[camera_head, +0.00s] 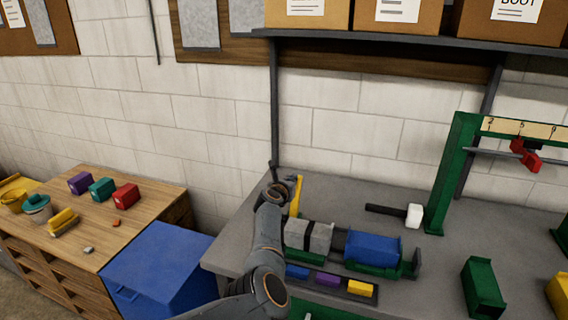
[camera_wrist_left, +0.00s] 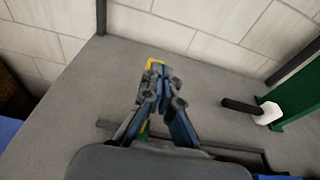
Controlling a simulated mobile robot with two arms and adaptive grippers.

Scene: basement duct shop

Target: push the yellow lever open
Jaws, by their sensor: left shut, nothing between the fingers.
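The yellow lever (camera_head: 296,197) stands upright at the left end of a bench device with grey blocks (camera_head: 308,236) and a blue cylinder-like body (camera_head: 373,247). My left gripper (camera_head: 288,181) is at the lever's upper part, just left of it in the head view; I cannot tell whether they touch. In the left wrist view the fingers (camera_wrist_left: 157,74) are together and empty. The yellow lever's top (camera_wrist_left: 154,63) shows just past the fingertips, and the fingers hide most of the rest. My right gripper is not in view.
A hammer with a white head (camera_head: 413,215) lies on the grey bench behind the device. A tray with blue, purple and yellow blocks (camera_head: 328,281) is in front. A green frame (camera_head: 455,170) stands at right, a blue bin (camera_head: 160,268) at left.

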